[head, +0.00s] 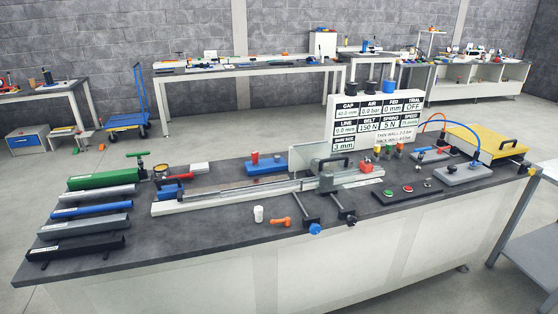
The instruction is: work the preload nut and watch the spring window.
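A long feed rack (235,193) with a pale rail lies along the middle of the bench. I cannot tell which part is the preload nut, and I cannot make out the spring window. Neither of my grippers is in view.
Several coloured bars, including a green one (103,179), lie at the bench's left. A white cup (258,213) and an orange part (281,221) stand near the front. A button panel (407,191) and a yellow-topped box (484,143) are right.

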